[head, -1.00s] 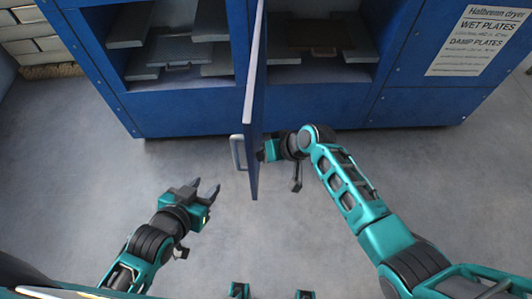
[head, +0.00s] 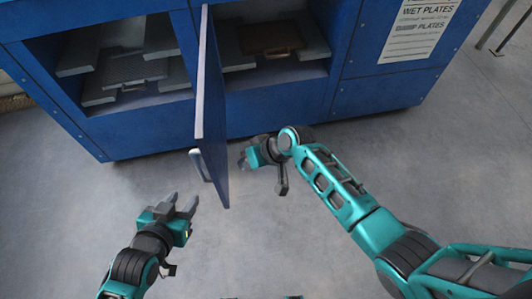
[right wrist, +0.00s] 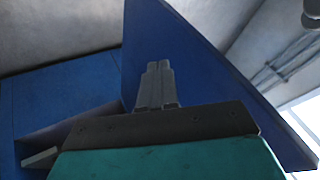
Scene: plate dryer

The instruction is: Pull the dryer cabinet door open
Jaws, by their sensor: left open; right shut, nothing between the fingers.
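The blue dryer cabinet (head: 150,132) stands across the back of the head view. Its door (head: 212,110) stands open, jutting out toward me almost edge-on between two open compartments. The door's grey handle (head: 200,166) is on its left face. My right gripper (head: 243,160) is shut and empty, just right of the door, on the side away from the handle. In the right wrist view its closed fingers (right wrist: 157,68) point at the blue door panel (right wrist: 215,65); I cannot tell whether they touch it. My left gripper (head: 183,203) is open and empty, in front of the handle and apart from it.
Grey plates lie on racks in the left compartment (head: 128,66) and in the right compartment (head: 272,45). A paper sign (head: 420,30) is on the cabinet's right side. The grey floor (head: 60,210) is clear at the left and in front.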

